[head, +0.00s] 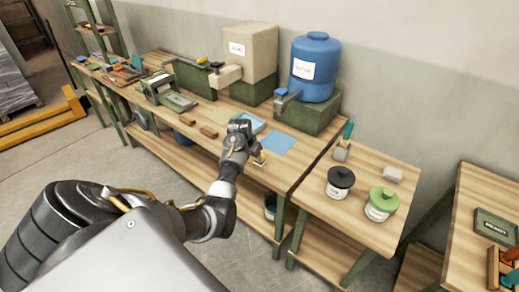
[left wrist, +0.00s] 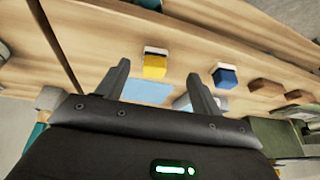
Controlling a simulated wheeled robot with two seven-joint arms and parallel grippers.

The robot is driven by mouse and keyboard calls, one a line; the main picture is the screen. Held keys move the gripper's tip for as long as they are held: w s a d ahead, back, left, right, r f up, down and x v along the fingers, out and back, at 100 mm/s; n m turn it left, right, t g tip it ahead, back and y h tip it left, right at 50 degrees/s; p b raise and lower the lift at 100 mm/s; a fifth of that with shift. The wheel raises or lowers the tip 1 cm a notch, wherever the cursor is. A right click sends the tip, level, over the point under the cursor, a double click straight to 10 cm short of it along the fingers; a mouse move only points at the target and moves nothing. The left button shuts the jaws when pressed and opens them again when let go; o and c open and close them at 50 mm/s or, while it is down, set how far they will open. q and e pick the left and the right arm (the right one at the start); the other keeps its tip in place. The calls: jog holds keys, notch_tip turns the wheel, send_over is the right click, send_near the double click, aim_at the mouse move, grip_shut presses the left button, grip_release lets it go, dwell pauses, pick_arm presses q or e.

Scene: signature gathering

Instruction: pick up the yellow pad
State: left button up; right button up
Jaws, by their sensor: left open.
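The yellow pad (left wrist: 155,66), a small block with a white and dark top part, lies on the wooden bench in the left wrist view. In the head view the yellow pad (head: 261,157) shows only in part beside my left gripper (head: 246,137). In the left wrist view my left gripper (left wrist: 158,68) is open and empty, its two fingers apart on either side of the line to the yellow pad. The fingers do not touch it. A similar blue pad (left wrist: 225,76) lies to its right; in the head view my gripper seems to hide it. My right gripper is not in view.
A light blue sheet (head: 279,143) and a blue tray (head: 252,122) lie behind the gripper. Brown blocks (head: 209,131) lie to the left. A blue barrel (head: 314,66) and a beige box (head: 252,50) stand at the back. Lidded jars (head: 340,182) stand on the right table.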

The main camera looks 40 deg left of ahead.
pick_arm(q)
jog(key=shift+h, duration=0.3)
jog(key=w+f+b, duration=0.1)
jog(key=w+b, duration=0.2)
jog(key=w+a+f+b, duration=0.1)
jog(key=b, duration=0.1)
jog(key=shift+w+f, duration=0.15)
jog(key=shift+f, duration=0.2)
jog(key=shift+w+f+b, duration=0.35)
jog(key=shift+b, duration=0.2)
jog(key=shift+f, duration=0.1)
jog(key=b+x, duration=0.5)
jog(key=b, duration=0.3)
jog(key=shift+w+d, duration=0.1)
